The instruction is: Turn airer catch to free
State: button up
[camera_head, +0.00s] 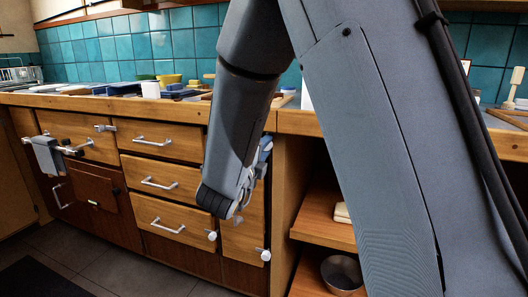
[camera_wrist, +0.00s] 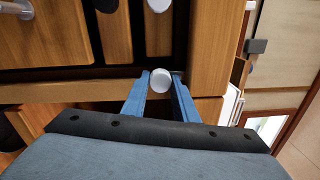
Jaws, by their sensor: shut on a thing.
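The airer catch appears to be the small white round knob (camera_wrist: 159,80) between my fingertips in the wrist view. My gripper (camera_wrist: 161,88) has its two blue fingers on either side of this knob and is shut on it. Which way the catch is turned cannot be told from its plain round face. In the head view my gripper (camera_head: 264,158) is at the front of a narrow wooden panel (camera_head: 243,237), right of the drawers. My own arm hides the catch there.
White knobs (camera_head: 212,236) and (camera_head: 265,254) stick out low on the cabinet front. Drawers (camera_head: 160,182) with bar handles lie to the left. An open shelf with a metal bowl (camera_head: 342,273) is to the right. The worktop (camera_head: 60,101) overhangs above.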

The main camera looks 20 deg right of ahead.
dwell(0.4)
jog(key=o, duration=1)
